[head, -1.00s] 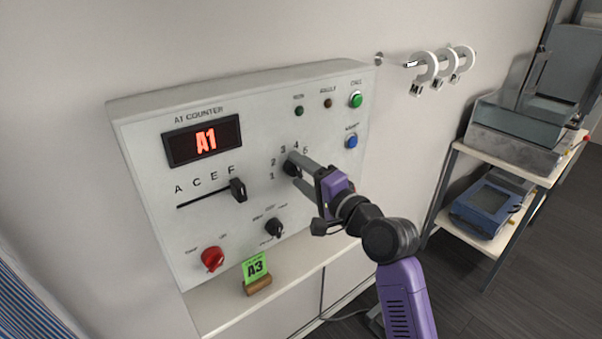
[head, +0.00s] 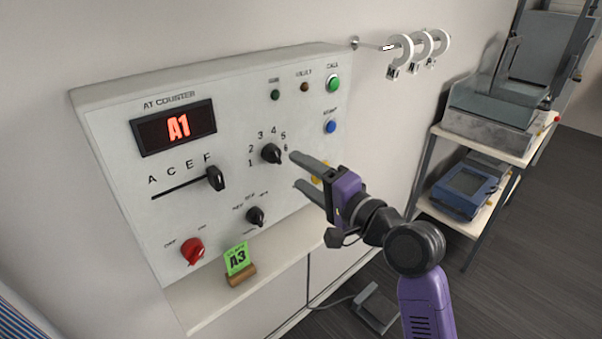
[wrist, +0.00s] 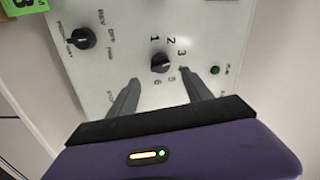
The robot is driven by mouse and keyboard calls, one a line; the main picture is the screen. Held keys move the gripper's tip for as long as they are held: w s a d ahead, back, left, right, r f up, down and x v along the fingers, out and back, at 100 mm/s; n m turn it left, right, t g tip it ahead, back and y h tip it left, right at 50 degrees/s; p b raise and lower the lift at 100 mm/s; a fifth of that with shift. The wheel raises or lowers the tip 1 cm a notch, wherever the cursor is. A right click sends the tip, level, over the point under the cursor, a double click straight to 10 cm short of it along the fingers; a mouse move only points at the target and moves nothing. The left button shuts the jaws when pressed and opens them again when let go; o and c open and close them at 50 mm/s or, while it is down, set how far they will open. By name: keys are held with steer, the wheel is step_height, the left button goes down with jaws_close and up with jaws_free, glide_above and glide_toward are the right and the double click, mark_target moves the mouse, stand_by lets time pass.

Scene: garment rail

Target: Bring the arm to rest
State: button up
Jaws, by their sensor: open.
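My gripper (head: 296,171) is open and empty in the head view, at the end of my purple and black arm. Its two grey fingers point left toward the wall panel (head: 110,106), just right of the numbered rotary knob (head: 271,154) and apart from it. In the wrist view both fingers (wrist: 163,88) are spread, with the black knob (wrist: 160,62) seen beyond and between them. Part of the panel behind the fingers is hidden, including most of a yellow control (head: 317,180).
The panel carries a display (head: 174,127) reading A1, a slider (head: 215,178), a red knob (head: 192,251) and a lower black knob (head: 255,216). A green A3 card (head: 237,258) stands on the ledge. White rings (head: 399,50) hang on a rail. A shelf rack (head: 487,136) stands at right.

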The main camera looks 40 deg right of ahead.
steer(key=shift+r, duration=0.1)
stand_by(0.3)
step_height(320, 180, up, 3)
steer(key=s+d+n+t+h, duration=0.1)
steer(key=d+n+h, duration=0.1)
steer(key=d+h, duration=0.1)
steer(key=s+a+f+n+g+y, duration=0.1)
steer(key=s+a+f+n, duration=0.3)
steer(key=s, duration=0.7)
steer(key=s+a+f+n+g+y, duration=0.1)
steer(key=s+a+f+n, duration=0.4)
steer(key=s+a+f, duration=0.3)
steer(key=s+a+f+n+g+y, duration=0.1)
steer(key=s+a+f+n, duration=0.4)
steer(key=s, duration=1)
step_height(320, 180, down, 3)
steer(key=shift+s+a+f+g, duration=0.1)
steer(key=shift+s+a+g, duration=0.1)
steer(key=shift+a+g, duration=0.5)
steer(key=shift+a, duration=0.1)
